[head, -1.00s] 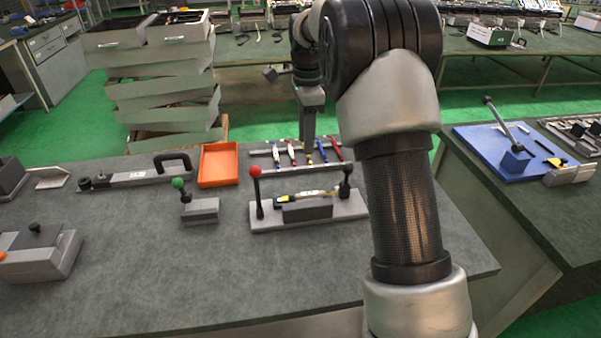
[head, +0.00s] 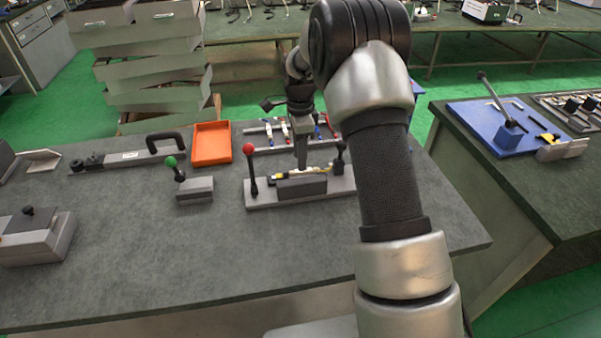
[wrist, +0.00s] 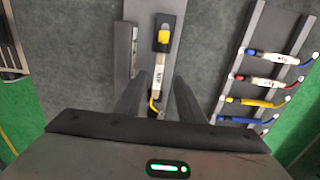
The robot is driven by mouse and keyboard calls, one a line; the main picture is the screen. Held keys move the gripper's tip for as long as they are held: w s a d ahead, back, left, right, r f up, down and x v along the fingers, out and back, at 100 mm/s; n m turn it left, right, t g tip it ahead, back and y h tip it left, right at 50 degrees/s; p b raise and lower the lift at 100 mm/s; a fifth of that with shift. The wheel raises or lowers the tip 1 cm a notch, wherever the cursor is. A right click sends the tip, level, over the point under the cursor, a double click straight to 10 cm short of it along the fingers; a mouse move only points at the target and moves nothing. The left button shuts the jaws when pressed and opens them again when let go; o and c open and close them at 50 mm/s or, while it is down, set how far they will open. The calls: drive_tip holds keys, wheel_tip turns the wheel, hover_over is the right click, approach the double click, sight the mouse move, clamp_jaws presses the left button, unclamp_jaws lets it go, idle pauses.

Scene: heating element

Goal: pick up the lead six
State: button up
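A yellow-ended lead with a white label (wrist: 158,76) lies in a grey clamp fixture (head: 262,197). It also shows in the head view (head: 320,171). Several leads with blue, red and yellow ends lie across a rack (wrist: 233,71) beside the fixture. The label numbers are too small to read, so I cannot tell which is lead six. My gripper (wrist: 159,84) is open, with one finger on each side of the lead in the fixture. In the head view my gripper (head: 301,167) is over the fixture. I cannot tell whether the fingers touch anything.
A red-knobbed lever (head: 250,168) stands at the fixture's left end and a black knob (head: 339,158) at its right. A green-knobbed block (head: 194,190) and an orange tray (head: 212,144) are left of it. The table's front is clear.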

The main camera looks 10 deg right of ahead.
sight(296, 173)
wheel_tip(296, 173, down, 4)
drive_tip(key=shift+s+f, duration=0.1)
clamp_jaws()
